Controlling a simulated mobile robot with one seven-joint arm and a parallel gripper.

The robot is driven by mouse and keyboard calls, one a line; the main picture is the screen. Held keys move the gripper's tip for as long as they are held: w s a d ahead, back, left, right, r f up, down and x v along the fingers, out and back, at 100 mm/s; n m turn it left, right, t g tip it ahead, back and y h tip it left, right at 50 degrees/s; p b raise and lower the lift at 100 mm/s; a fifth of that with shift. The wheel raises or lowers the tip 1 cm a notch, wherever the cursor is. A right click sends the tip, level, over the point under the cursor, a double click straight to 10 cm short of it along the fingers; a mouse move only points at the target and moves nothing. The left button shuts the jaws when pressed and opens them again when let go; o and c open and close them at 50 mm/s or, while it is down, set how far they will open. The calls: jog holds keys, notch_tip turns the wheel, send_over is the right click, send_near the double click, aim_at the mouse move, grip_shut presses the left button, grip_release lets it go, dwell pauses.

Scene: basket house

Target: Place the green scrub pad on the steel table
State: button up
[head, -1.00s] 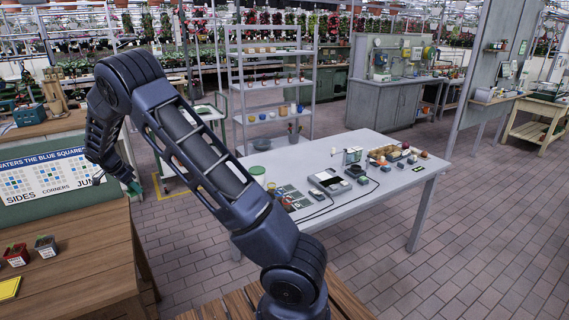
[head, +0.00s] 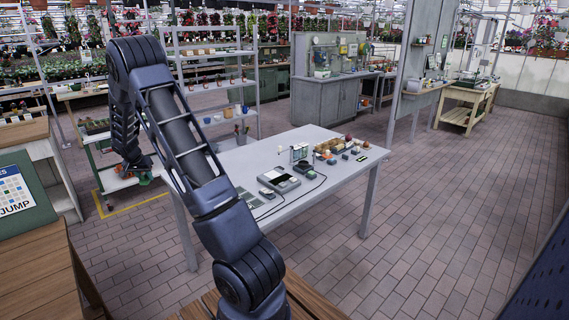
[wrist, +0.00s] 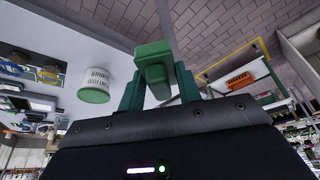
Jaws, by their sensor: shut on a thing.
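The green scrub pad (wrist: 152,62) is pinched between the green fingers of my gripper (wrist: 158,84) in the wrist view. The steel table (head: 318,139) is a pale grey table in the middle of the head view. Its top also shows at the left of the wrist view (wrist: 118,52), beside the pad. In the head view my gripper is low at the left, past the table's left end, and its fingers and the pad are hard to make out there. My arm hides part of the table's left side.
A white tub with a green base or lid (wrist: 97,84) stands on the table near the pad. A cart with an orange basket (wrist: 239,80) stands beyond the gripper.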

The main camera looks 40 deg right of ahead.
jog(key=d+n, duration=0.2)
jog(key=d, duration=1)
notch_tip(320, 180, up, 6)
jog(key=n+t+y, duration=0.1)
jog(key=n+y, duration=0.2)
jog(key=n, duration=0.3)
send_over(250, 184)
jog(key=f, duration=1.3)
jog(key=s+f, duration=0.1)
jog(key=f, duration=0.6)
jog(key=shift+f, duration=0.1)
jog(key=o, duration=1)
jog(key=shift+f, duration=0.1)
jog(key=shift+d, duration=0.1)
